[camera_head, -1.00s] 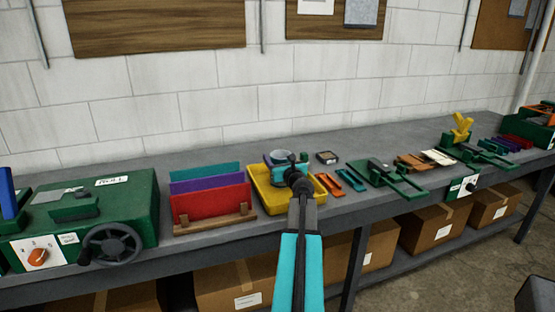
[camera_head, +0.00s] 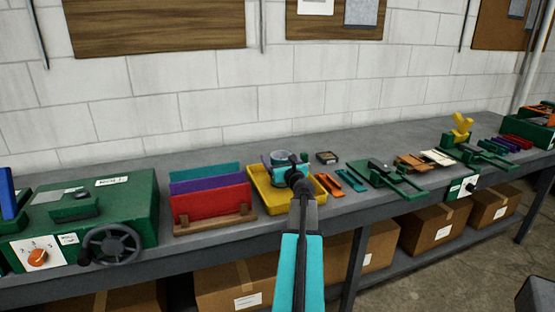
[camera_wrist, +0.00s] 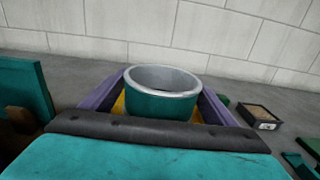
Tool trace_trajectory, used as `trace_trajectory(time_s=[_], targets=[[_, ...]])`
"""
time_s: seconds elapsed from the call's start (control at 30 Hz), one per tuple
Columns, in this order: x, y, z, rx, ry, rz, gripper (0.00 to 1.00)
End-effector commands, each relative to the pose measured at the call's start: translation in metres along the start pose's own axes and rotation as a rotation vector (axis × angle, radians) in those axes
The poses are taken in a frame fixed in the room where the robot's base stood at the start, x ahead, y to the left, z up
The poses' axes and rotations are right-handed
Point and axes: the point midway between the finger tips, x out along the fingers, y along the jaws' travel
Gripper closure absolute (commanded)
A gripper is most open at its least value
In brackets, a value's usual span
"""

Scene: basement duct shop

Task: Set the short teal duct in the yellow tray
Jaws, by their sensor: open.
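The short teal duct (camera_wrist: 160,103) is a round open cylinder with a pale grey rim. It stands upright in the wrist view, and its rim also shows in the head view (camera_head: 280,154). It is within the yellow tray (camera_head: 258,197), towards the back; my gripper hides its base, so I cannot tell its contact with the floor. My gripper (camera_wrist: 165,82) is open, with one purple finger on each side of the duct. A strip of yellow tray shows between the left finger and the duct, so that side looks apart.
A rack of teal, purple and red sheets (camera_head: 212,200) stands close left of the tray. Orange strips (camera_head: 345,181) and a small dark box (camera_head: 326,157) lie to its right. A green machine with a handwheel (camera_head: 110,243) is further left. The wall is behind.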

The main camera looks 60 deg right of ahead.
Motion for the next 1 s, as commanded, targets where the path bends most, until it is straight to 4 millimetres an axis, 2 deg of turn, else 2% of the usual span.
trace_trajectory(time_s=[1.0], targets=[[-0.102,0.002,-0.001,-0.001,-0.001,0.000,0.19]])
